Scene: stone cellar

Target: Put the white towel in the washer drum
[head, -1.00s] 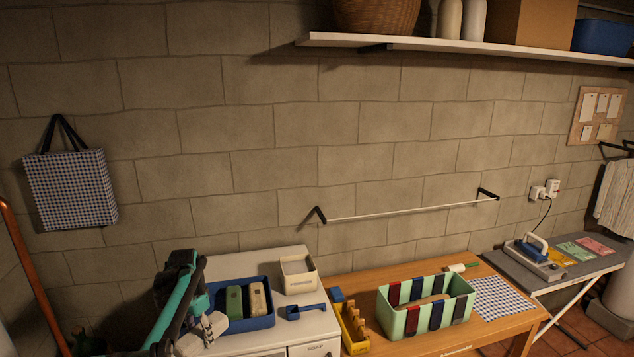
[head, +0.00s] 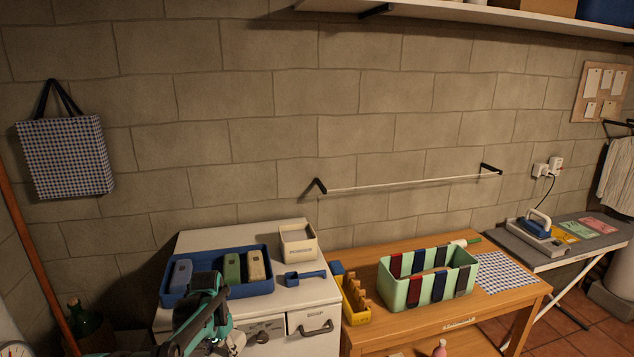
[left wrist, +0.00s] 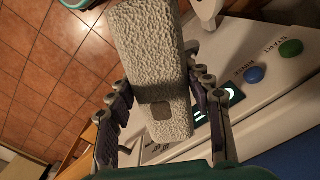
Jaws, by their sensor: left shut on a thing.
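The white towel (left wrist: 150,45) is a thick, nubbly folded block with a small grey-brown square patch. In the left wrist view it lies between the fingers of my left gripper (left wrist: 160,92), which is shut on it. Beside it on the right is the white washer (left wrist: 235,60) with a green START button, a blue button and a lit display. In the head view the washer (head: 300,297) stands at lower left, and my left arm hangs in front of it, hiding part of its front. The drum opening is not in view. My right gripper is not in view.
On the washer top are a blue tray (head: 262,289) with blue, green and beige blocks, a cream box (head: 298,242) and a blue scoop (head: 305,277). A wooden table (head: 400,331) with a mint caddy (head: 400,301) adjoins on the right. A green bottle (head: 85,322) stands left.

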